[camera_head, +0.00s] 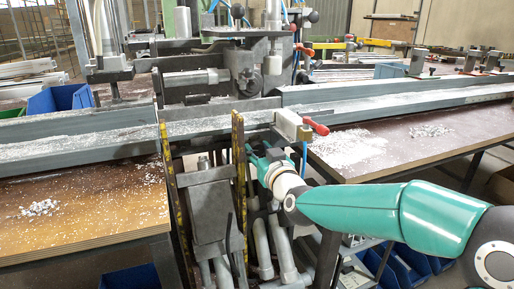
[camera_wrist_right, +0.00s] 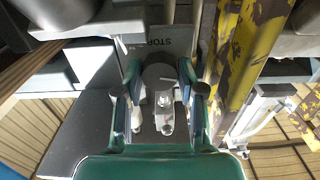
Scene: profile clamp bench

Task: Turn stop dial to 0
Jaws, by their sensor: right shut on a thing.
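The stop dial (camera_wrist_right: 159,73) is a grey round knob below a dark plate lettered "STOP" (camera_wrist_right: 162,44) in the right wrist view. My right gripper (camera_wrist_right: 161,92) has its teal fingers on both sides of the dial and is shut on it. A pale pointer-like mark shows on the dial, but I cannot read its setting. In the head view my right gripper (camera_head: 262,162) reaches in beside the yellow-edged upright of the clamp machine, and the dial is hidden there. My left gripper is not in view.
A yellow, worn upright (camera_wrist_right: 245,60) stands close to the right of the gripper in the wrist view. A red-handled clamp block (camera_head: 291,125) sits just above the gripper in the head view. Long metal profiles (camera_head: 400,105) cross the bench, with shavings on the wooden tops.

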